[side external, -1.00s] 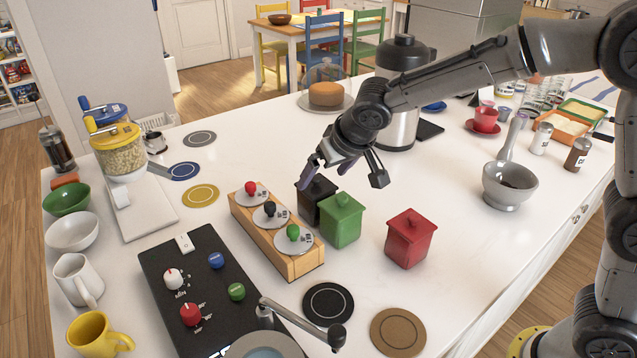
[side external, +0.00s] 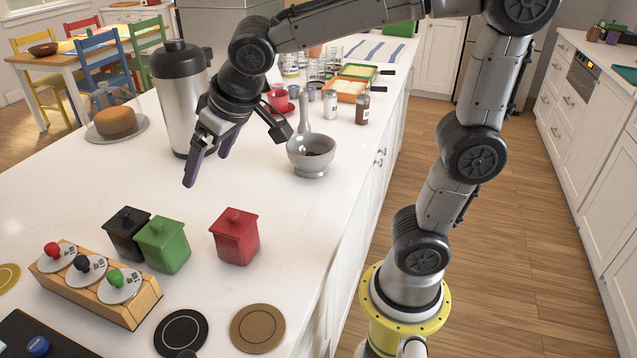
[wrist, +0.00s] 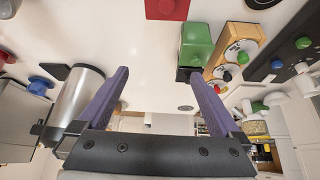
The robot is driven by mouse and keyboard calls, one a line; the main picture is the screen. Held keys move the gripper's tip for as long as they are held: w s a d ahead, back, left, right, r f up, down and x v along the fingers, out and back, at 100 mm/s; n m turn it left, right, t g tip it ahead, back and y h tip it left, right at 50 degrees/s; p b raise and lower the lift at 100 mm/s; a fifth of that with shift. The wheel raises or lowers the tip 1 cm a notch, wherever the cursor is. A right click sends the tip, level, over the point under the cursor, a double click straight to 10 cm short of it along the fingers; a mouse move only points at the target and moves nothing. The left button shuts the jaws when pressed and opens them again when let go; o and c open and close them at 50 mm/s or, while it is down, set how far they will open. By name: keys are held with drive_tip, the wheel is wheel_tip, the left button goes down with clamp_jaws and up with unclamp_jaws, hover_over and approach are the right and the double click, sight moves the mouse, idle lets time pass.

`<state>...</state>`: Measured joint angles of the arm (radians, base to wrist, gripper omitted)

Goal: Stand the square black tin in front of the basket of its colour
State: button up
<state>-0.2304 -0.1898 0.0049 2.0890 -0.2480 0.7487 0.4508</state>
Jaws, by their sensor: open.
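The square black tin (side external: 124,236) stands upright on the counter, close beside the green tin (side external: 165,248), which partly hides it. A red tin (side external: 235,240) stands apart to their right. No woven basket shows. A wooden rack (side external: 120,305) left of the tins holds three round white-topped pieces with red (side external: 52,248), black (side external: 82,263) and green (side external: 115,277) knobs. My gripper (side external: 208,167) is open and empty above the counter, beyond the tins. In the wrist view, the black tin (wrist: 187,75) shows beside the right finger of my gripper (wrist: 160,74), partly hidden.
A tall steel flask (side external: 178,110) stands behind my gripper, with a covered cake (side external: 115,122) to its left. A grey mortar (side external: 311,155) is to the right. Black (side external: 181,332) and brown (side external: 257,328) round mats lie at the front. The counter between flask and tins is clear.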

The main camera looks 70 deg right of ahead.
drive_tip(key=s+d+f, duration=0.2)
drive_tip(key=s, duration=0.7)
drive_tip(key=s+d+f+n, duration=0.1)
drive_tip(key=s+d+f, duration=0.1)
drive_tip(key=s, duration=0.7)
drive_tip(key=shift+s+d+y, duration=0.2)
drive_tip(key=shift+y, duration=0.1)
